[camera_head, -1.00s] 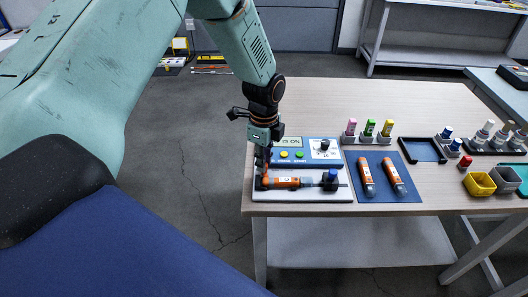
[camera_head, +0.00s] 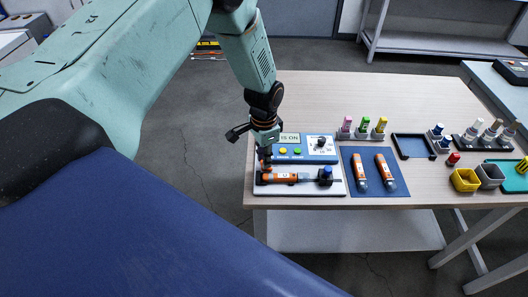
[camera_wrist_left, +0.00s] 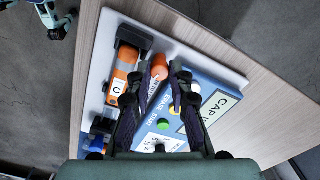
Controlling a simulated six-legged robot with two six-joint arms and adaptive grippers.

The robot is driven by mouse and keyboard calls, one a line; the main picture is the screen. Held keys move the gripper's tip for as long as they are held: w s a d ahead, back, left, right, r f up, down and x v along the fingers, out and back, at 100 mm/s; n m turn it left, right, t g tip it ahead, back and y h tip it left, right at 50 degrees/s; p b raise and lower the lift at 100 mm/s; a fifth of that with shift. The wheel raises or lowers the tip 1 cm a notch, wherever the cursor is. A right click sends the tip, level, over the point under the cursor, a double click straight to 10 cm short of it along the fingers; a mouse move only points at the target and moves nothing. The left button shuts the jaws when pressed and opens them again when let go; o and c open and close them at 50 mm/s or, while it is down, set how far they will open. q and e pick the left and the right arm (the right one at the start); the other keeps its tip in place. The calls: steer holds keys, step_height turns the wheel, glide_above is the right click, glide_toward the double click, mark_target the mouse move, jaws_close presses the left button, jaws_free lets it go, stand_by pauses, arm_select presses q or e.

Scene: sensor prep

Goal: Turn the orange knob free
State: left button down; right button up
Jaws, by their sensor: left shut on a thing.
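The orange knob (camera_wrist_left: 159,67) shows between the fingertips of my left gripper (camera_wrist_left: 160,78) in the left wrist view. The gripper is shut on it, and the fingers hide part of it. In the head view my left gripper (camera_head: 265,158) points down at the left end of a white board (camera_head: 337,189); the knob is mostly hidden there. Beside it on the board lies an orange sensor (camera_head: 279,177), labelled C in the left wrist view (camera_wrist_left: 118,87), with its grey end towards a black and blue clamp (camera_head: 325,177). My right gripper is out of view.
A blue device (camera_head: 310,158) with a display (camera_head: 290,139), a dial and yellow and green buttons stands just behind the sensor. Two orange tubes lie on a blue mat (camera_head: 398,187) to the right. Small bottles, a tray (camera_head: 413,147) and bins (camera_head: 465,180) stand further right. The table's back is clear.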

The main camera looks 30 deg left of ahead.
arm_select(q)
steer(key=shift+n+p, duration=0.7)
steer(key=shift+n, duration=0.9)
steer(key=c, duration=1.2)
jaws_free()
step_height(320, 180, up, 12)
